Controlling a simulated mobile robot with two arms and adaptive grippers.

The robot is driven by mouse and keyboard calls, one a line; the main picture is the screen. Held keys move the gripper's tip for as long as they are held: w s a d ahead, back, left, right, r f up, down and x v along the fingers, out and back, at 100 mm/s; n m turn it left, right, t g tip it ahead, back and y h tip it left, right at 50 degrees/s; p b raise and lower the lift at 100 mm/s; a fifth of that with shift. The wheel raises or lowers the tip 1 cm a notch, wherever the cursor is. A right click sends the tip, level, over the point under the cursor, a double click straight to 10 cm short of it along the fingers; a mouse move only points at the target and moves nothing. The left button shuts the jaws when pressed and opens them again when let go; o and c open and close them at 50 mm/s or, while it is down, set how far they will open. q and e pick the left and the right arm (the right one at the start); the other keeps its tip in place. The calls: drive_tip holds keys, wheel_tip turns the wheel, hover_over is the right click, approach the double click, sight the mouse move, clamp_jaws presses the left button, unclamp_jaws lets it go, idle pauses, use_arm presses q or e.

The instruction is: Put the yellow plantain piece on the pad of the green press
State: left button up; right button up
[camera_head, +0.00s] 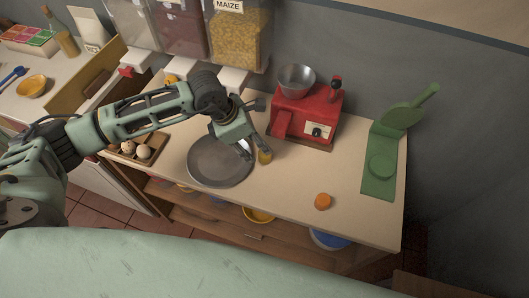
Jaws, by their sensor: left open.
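The yellow plantain piece (265,157) stands on the counter just right of the dark round pan. My left gripper (256,150) is open, pointing down close over it. One finger partly covers the piece, and I cannot tell whether the piece lies between the fingers or touches them. The green press (378,182) stands at the counter's right end, its lid raised with the handle pointing up and right. Its round pad (381,165) is bare. My right gripper is not in view.
A dark round pan (215,165) lies left of the piece. An orange round piece (322,201) lies near the front edge. A red machine with a metal bowl (308,112) stands at the back. Eggs (143,151) sit in a tray at left. Counter before the press is clear.

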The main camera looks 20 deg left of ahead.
sight(262, 156)
use_arm(q)
drive_tip(key=p+x, duration=0.2)
drive_tip(key=x, duration=0.1)
drive_tip(key=shift+w+r, duration=0.1)
drive_tip(key=x, duration=0.2)
drive_tip(key=shift+w+d+f, duration=0.1)
drive_tip(key=shift+w+f, duration=0.1)
drive_tip(key=shift+f, duration=0.1)
clamp_jaws()
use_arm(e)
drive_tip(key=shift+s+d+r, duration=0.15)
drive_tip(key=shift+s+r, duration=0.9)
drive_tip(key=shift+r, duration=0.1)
